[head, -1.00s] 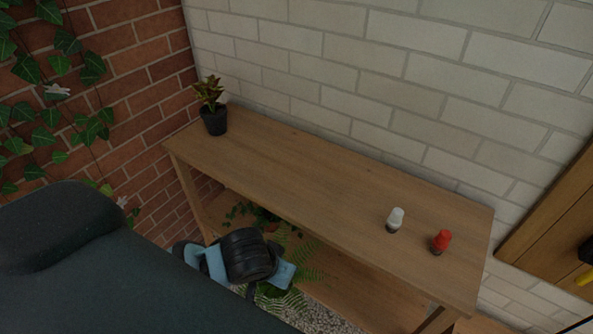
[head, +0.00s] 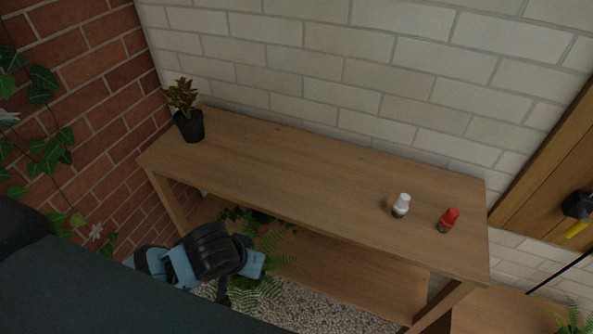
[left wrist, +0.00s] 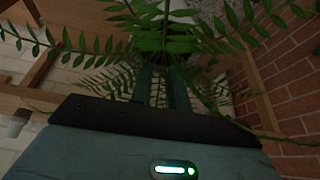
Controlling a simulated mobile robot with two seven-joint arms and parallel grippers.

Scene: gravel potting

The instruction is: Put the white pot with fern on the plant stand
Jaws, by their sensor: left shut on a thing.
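The green fern (head: 262,272) shows below the front edge of the wooden bench, beside my left gripper (head: 240,268). In the left wrist view the fern's fronds (left wrist: 165,45) spread in front of my left gripper (left wrist: 160,90), which is shut on the white pot with fern. The pot is mostly hidden by fronds and the gripper; only a pale patch (left wrist: 183,10) shows behind the leaves. No separate plant stand can be made out. My right gripper is not in view.
The wooden bench (head: 300,185) carries a dark potted plant (head: 190,125), a white-capped bottle (head: 401,206) and a red-capped bottle (head: 448,220). Its middle is clear. A lower shelf (head: 340,272) with another leafy plant (head: 245,216) lies beneath. Gravel (head: 290,308) covers the floor.

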